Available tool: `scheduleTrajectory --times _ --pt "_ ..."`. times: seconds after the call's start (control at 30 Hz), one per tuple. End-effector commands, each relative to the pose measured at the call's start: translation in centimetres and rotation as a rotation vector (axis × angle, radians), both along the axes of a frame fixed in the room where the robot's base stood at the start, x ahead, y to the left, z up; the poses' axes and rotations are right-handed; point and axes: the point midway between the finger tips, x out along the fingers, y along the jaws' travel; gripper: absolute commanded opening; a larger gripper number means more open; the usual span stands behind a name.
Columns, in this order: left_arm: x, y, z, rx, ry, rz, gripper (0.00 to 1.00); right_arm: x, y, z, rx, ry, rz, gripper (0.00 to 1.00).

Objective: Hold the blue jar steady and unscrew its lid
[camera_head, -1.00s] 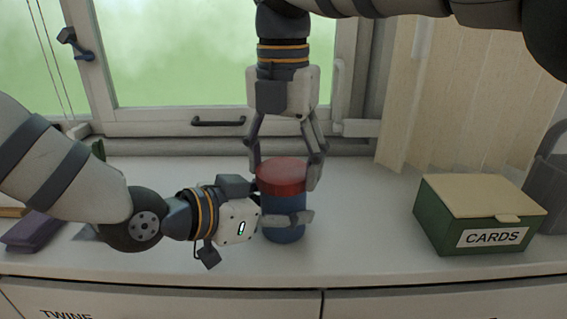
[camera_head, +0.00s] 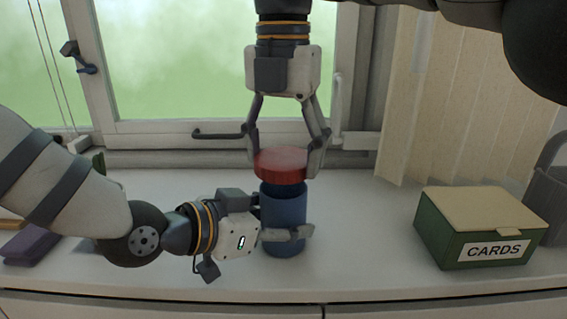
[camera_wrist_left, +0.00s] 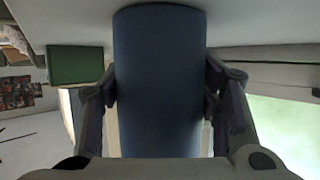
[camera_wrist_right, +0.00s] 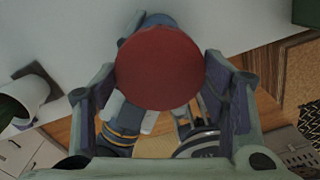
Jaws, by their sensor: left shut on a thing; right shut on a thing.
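The blue jar (camera_head: 284,208) stands upright on the white counter, and it fills the middle of the left wrist view (camera_wrist_left: 160,80). My left gripper (camera_head: 288,233) is shut around the jar's lower body from the left. The red lid (camera_head: 280,165) is in my right gripper (camera_head: 283,160), which comes down from above and is shut on the lid's sides. The lid sits a little above the jar, with a darker blue neck showing below it. In the right wrist view the lid (camera_wrist_right: 159,68) covers most of the jar.
A green box labelled CARDS (camera_head: 476,228) with a cream lid stands to the right on the counter (camera_head: 370,235). A grey container (camera_head: 548,190) is behind it. A purple item (camera_head: 35,243) lies at the far left. The window is behind.

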Motion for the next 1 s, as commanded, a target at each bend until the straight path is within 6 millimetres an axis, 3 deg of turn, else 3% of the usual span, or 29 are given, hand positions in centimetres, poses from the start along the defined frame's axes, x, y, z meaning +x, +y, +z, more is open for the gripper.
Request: scheduleTrajectory --times 0.13,0.33,0.37,0.47,0.8,1.0 --pt "0.0 0.0 -0.2 0.002 0.004 0.000 0.00 0.1 0.1 1.7 0.000 -0.001 0.000 0.33" --pt "0.0 0.0 -0.2 0.002 0.004 0.000 0.00 0.0 0.0 1.8 -0.001 0.002 0.001 0.33" --pt "0.0 0.0 -0.2 0.002 0.004 0.000 0.59 0.0 0.0 1.8 -0.001 0.002 0.001 0.33" --pt "0.0 0.0 -0.1 0.001 0.004 0.000 0.80 0.0 0.0 1.8 -0.001 0.002 0.001 0.33" --pt "-0.1 0.2 0.1 0.000 0.001 0.001 0.80 0.0 0.0 1.9 -0.001 0.000 0.001 0.33" --pt "-2.6 3.2 1.9 -0.003 -0.001 0.004 0.80 0.0 0.0 1.9 -0.001 0.000 0.001 0.33"
